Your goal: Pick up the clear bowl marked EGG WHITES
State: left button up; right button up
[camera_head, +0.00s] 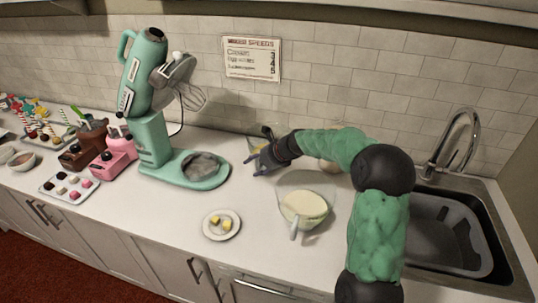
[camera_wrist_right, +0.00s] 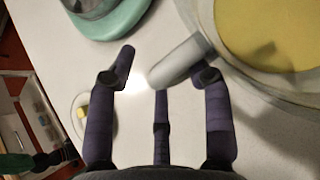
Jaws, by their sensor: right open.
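My right gripper (camera_head: 259,165) is open, reaching left over the counter behind the plate. A clear bowl with yellow contents (camera_head: 254,144) stands just behind it, partly hidden by the hand. In the right wrist view this bowl (camera_wrist_right: 272,35) fills the upper right, and its grey handle (camera_wrist_right: 178,64) reaches toward the space beyond the open fingers (camera_wrist_right: 160,75). A larger clear bowl with pale cream contents (camera_head: 305,208) stands nearer the front, its handle facing the front. A pale round thing (camera_head: 328,166) is mostly hidden behind my right arm. No EGG WHITES marking is readable on any.
A teal stand mixer (camera_head: 150,140) stands left of the gripper. A small plate with yellow cubes (camera_head: 209,230) lies in front. The sink (camera_head: 448,240) is at the right. Pink and brown boxes and a sweets tray (camera_head: 62,197) are at the left.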

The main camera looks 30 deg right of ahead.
grip_shut()
jog(key=shift+r, duration=0.25)
